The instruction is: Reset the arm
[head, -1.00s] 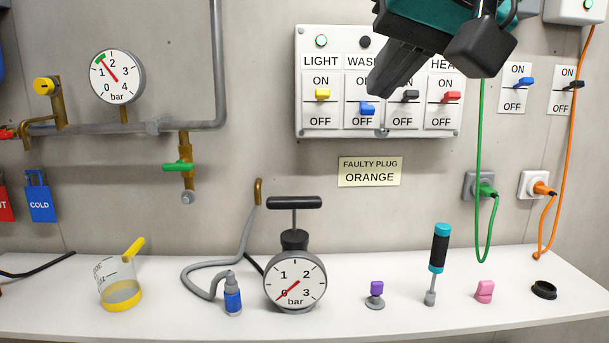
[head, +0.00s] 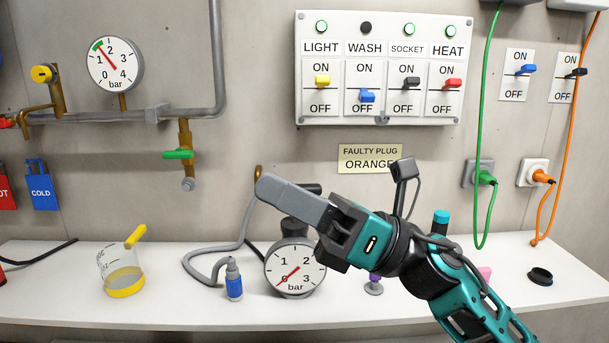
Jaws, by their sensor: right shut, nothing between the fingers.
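My right arm comes in from the lower right, teal and black. Its gripper (head: 266,187) is shut and empty, its grey fingers pointing left. It is in front of the pump (head: 293,268) and partly hides the pump's handle. My left gripper is not in the head view.
A white shelf (head: 170,305) holds a measuring jug (head: 123,284), a blue-ended hose and a black ring (head: 540,276). My arm partly hides the purple-topped piece, screwdriver and pink piece. On the wall are a switch panel (head: 380,118), a gauge (head: 115,64), pipes, and plugged green and orange cables.

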